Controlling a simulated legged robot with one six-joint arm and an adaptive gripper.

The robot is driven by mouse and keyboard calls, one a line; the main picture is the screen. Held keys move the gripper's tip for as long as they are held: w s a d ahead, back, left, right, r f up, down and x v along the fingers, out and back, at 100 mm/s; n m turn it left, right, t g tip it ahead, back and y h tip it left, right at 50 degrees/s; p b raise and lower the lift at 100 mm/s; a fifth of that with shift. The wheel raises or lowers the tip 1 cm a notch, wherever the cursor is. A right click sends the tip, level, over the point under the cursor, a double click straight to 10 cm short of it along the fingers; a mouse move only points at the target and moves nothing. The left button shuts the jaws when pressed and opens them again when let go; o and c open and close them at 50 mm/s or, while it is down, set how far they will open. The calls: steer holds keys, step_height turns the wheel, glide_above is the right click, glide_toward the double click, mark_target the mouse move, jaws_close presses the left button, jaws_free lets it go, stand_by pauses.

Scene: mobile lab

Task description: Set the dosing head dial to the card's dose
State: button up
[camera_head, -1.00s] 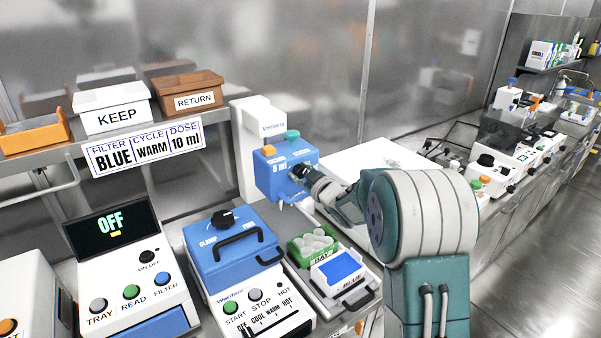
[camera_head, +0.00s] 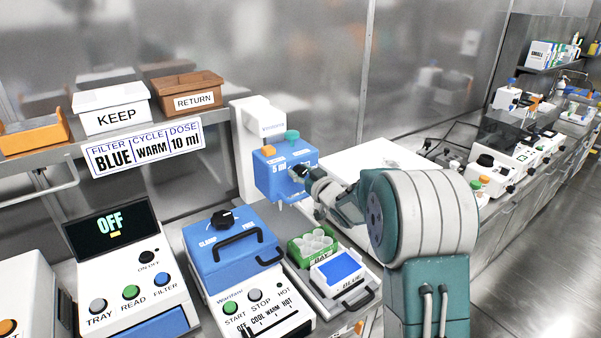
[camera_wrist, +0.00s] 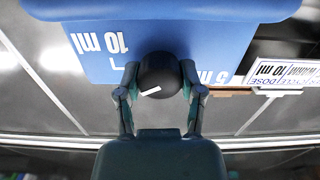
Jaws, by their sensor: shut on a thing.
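The blue dosing head (camera_head: 272,185) hangs on a white stand, with a black dial (camera_wrist: 160,74) on its front. The dial has a white pointer mark, slanted in the wrist view towards the left, the side of the "10 ml" label (camera_wrist: 100,43). The "5 ml" label (camera_wrist: 211,77) lies to the right and is partly hidden. My gripper (camera_wrist: 160,88) is shut on the dial, one finger on each side; in the head view my gripper (camera_head: 304,177) covers part of it. The card (camera_head: 143,147) reads filter BLUE, cycle WARM, dose 10 ml.
Below the head are a green rack (camera_head: 313,242) of white cups and a tray with a blue filter (camera_head: 340,267). A blue-lidded machine (camera_head: 232,250) and a reader showing OFF (camera_head: 110,226) stand left. KEEP (camera_head: 112,110) and RETURN (camera_head: 188,93) bins sit on the shelf.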

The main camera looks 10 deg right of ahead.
steer(key=o, duration=1.2)
steer(key=shift+c, duration=0.2)
steer(key=v, duration=1.1)
steer(key=shift+s, duration=0.4)
steer(key=shift+d, duration=0.15)
